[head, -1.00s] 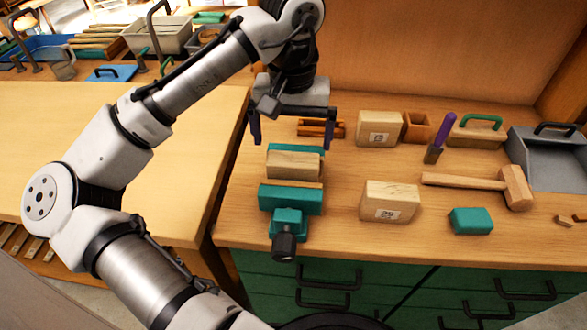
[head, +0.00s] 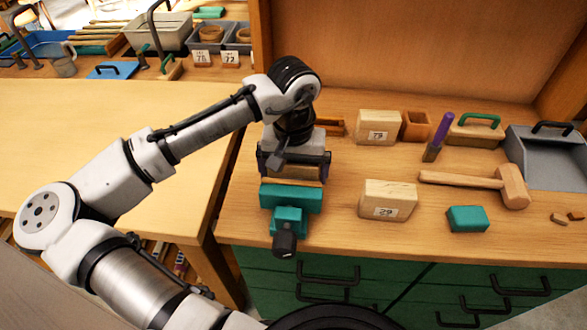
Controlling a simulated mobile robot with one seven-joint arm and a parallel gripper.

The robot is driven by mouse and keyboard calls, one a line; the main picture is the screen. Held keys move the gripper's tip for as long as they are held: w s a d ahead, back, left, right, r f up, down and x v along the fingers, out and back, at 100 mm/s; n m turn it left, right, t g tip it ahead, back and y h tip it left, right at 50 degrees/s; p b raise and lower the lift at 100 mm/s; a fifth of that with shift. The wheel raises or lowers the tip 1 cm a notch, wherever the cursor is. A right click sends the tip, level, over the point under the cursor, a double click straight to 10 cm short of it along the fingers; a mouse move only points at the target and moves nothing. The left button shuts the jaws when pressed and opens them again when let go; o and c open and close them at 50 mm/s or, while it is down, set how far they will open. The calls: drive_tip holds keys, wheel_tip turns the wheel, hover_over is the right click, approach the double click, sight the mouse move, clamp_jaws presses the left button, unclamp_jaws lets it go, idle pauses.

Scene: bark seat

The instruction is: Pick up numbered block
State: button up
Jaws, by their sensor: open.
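A wooden block (head: 293,173) sits between the jaws of a teal vise (head: 289,197) on the workbench. My gripper (head: 293,168) is open, pointing down over this block, with a finger near each end. Most of the block and the vise's rear jaw are hidden by the gripper; I cannot tell whether the fingers touch it. No number shows on its visible part. Two more wooden blocks with white number labels stand to the right: one at the back (head: 377,124) and one nearer the front (head: 388,198). Their digits are too small to read surely.
A wooden mallet (head: 480,180), teal block (head: 467,219), purple-handled tool (head: 439,136), small wooden box (head: 415,126), green-handled wooden tool (head: 474,131) and grey dustpan (head: 546,155) lie to the right. The left table (head: 110,120) is mostly clear.

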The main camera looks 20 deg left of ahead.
drive_tip(key=shift+c, duration=0.4)
drive_tip(key=c, duration=0.8)
drive_tip(key=shift+o, duration=0.2)
drive_tip(key=shift+r, duration=0.15)
wheel_tip(320, 180, up, 20)
drive_tip(key=b, duration=0.1)
